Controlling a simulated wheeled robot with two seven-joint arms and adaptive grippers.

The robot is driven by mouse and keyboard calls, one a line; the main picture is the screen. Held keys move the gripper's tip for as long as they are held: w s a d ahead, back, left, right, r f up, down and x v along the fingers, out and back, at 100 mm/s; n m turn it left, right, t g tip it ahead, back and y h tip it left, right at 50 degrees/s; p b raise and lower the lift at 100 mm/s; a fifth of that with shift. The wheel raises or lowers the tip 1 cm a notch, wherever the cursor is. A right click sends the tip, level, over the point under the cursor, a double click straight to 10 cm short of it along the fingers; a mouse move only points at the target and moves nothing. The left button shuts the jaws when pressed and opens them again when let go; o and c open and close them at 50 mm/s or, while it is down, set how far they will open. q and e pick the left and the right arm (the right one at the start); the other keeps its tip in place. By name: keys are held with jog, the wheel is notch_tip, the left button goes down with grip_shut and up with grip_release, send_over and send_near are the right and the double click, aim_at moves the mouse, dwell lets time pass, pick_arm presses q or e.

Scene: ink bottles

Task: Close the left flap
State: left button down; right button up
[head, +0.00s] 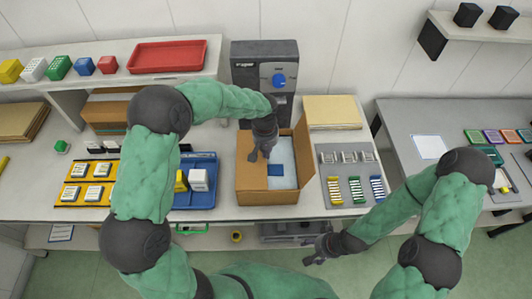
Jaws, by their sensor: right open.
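An open cardboard box (267,198) stands on the middle of the white table. Its right flap (304,155) stands up. The left flap is largely hidden by my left gripper and arm, so I cannot tell its angle. Inside the box lie a pale sheet or pad (287,160) and a small blue piece (275,169). My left gripper (259,156) points down at the left part of the box; the picture is too small to show contact or its finger gap. My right gripper (312,254) is open and empty in front of the table, low and right of the box.
A grey machine with a blue knob (279,80) stands behind the box. A blue tray (207,199) is left of the box, and a grey mat (335,199) with coloured strips is close on its right. A yellow rack (71,194) lies further left.

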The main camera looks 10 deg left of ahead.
pick_arm(q)
jog(key=shift+s+f, duration=0.3)
jog(key=shift+f, duration=0.1)
jog(key=shift+s+f, duration=0.1)
jog(key=shift+f, duration=0.05)
jog(key=r, duration=0.1)
jog(key=r+p, duration=0.1)
jog(key=shift+w+r+p, duration=0.25)
jog(key=shift+r+p, duration=0.05)
notch_tip(320, 180, up, 13)
jog(key=p, duration=0.2)
jog(key=shift+f, duration=0.2)
jog(key=shift+s, duration=0.1)
